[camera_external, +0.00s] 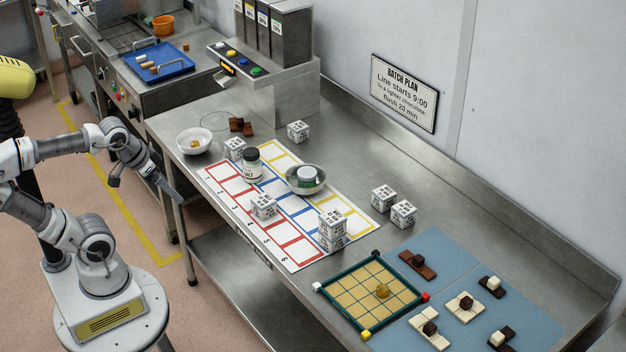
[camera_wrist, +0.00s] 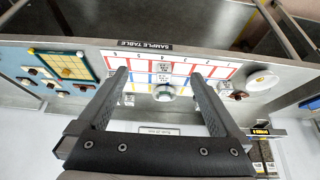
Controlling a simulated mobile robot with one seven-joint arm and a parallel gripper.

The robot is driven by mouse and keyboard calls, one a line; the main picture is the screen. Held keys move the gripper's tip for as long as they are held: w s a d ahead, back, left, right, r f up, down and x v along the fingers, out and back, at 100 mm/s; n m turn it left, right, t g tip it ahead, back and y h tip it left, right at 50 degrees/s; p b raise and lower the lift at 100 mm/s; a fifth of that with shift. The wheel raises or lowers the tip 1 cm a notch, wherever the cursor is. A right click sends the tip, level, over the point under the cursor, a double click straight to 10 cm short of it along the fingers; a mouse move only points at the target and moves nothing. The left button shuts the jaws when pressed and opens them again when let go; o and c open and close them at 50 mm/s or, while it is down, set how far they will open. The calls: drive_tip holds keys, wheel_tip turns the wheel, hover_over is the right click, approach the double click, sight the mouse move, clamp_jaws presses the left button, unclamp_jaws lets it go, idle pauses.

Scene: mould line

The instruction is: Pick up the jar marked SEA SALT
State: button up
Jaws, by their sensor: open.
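In the wrist view this bowl (camera_wrist: 163,95) shows beyond and between my fingers, while the labelled jar is not clear, perhaps behind the right finger. My gripper (camera_wrist: 160,73) is open and empty. In the external view my gripper (camera_external: 171,188) is left of the table's front edge, apart from both jars.
Printed cubes stand on and around the mat, including a stack (camera_external: 332,230) and one near the jars (camera_external: 263,206). A white bowl (camera_external: 194,141) stands at the left end. A framed board (camera_external: 337,312) and blue mats (camera_external: 455,250) lie to the right. A dispenser (camera_external: 275,65) stands behind.

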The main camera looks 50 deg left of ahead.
drive_tip(key=shift+w, duration=0.1)
idle(0.6)
drive_tip(key=w+d+f+t+h+b, duration=0.2)
drive_tip(key=w+d+f+b, duration=0.1)
drive_tip(key=w, duration=0.7)
drive_tip(key=n+t+y+b, duration=0.4)
drive_tip(key=n+y+b, duration=0.25)
drive_tip(key=y, duration=0.35)
approach(245, 167)
drive_tip(key=shift+n, duration=0.25)
drive_tip(key=b+x, duration=0.2)
drive_tip(key=x, duration=0.8)
drive_tip(key=shift+w, duration=0.1)
drive_tip(key=shift+g, duration=0.3)
drive_tip(key=shift+r+b+x, duration=0.15)
drive_tip(key=shift+b+x, duration=0.3)
drive_tip(key=shift+x, duration=1.05)
drive_tip(key=shift+r+b+x, duration=0.1)
drive_tip(key=shift+b+x, duration=0.3)
drive_tip(key=shift+x, duration=1.05)
drive_tip(key=shift+w, duration=0.2)
drive_tip(key=shift+d, duration=0.1)
